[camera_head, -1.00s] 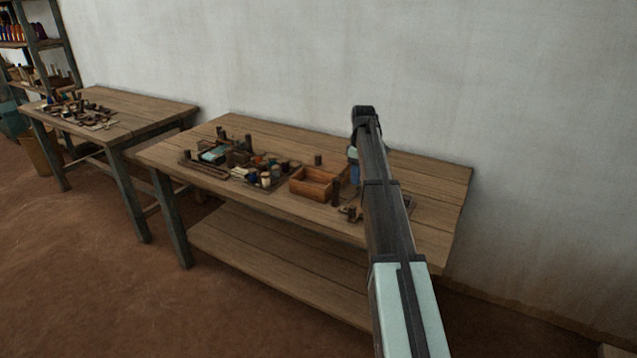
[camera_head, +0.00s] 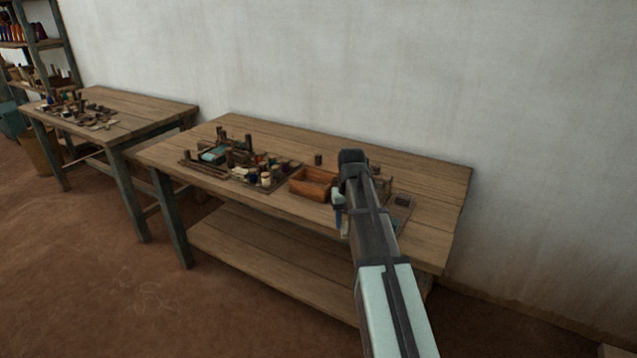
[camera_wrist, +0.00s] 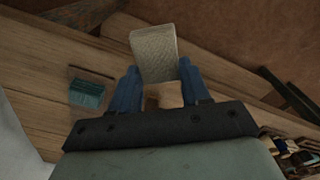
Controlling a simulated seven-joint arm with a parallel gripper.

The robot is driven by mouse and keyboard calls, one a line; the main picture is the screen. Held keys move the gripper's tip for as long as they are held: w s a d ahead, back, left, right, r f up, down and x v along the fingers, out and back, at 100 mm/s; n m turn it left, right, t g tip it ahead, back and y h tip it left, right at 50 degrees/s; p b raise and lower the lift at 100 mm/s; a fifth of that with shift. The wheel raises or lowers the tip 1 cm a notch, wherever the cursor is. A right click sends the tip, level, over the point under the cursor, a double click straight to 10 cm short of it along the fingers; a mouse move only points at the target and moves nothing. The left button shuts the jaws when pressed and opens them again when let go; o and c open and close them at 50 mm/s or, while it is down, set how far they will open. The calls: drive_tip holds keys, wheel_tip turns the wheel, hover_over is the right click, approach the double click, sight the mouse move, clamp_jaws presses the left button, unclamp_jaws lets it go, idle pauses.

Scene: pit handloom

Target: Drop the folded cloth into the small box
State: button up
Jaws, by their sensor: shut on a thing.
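The small box (camera_head: 308,190) is an open reddish-brown wooden box on the near table, just left of my gripper in the head view. My gripper (camera_wrist: 158,70) has two blue fingers shut on the folded cloth (camera_wrist: 153,45), a pale beige woven piece that sticks out past the fingertips in the wrist view. In the head view my gripper (camera_head: 342,222) hangs near the table's front edge, to the right of the box.
The wooden table (camera_head: 430,185) has bare boards at its right end. A tray (camera_head: 403,199) sits right of my arm; a teal item (camera_wrist: 87,93) lies in it. Several jars (camera_head: 265,178) and a dark cylinder (camera_head: 318,159) stand near the box. A wall rises behind.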

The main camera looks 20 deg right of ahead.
drive_tip(key=s+a+f+n, duration=0.25)
drive_tip(key=s+a, duration=0.35)
drive_tip(key=a, duration=0.7)
drive_tip(key=w+d+r+n, duration=0.3)
drive_tip(key=w+d, duration=0.1)
drive_tip(key=w, duration=0.9)
drive_tip(key=w+d+r+n, duration=0.2)
drive_tip(key=w+d, duration=0.1)
drive_tip(key=w, duration=1)
drive_tip(key=w+d+r+n, duration=0.3)
drive_tip(key=w+d, duration=0.1)
drive_tip(key=w, duration=0.9)
drive_tip(key=shift+d+r+n, duration=0.3)
drive_tip(key=shift+r+n, duration=0.05)
drive_tip(key=shift+f, duration=2.95)
drive_tip(key=o, duration=1.2)
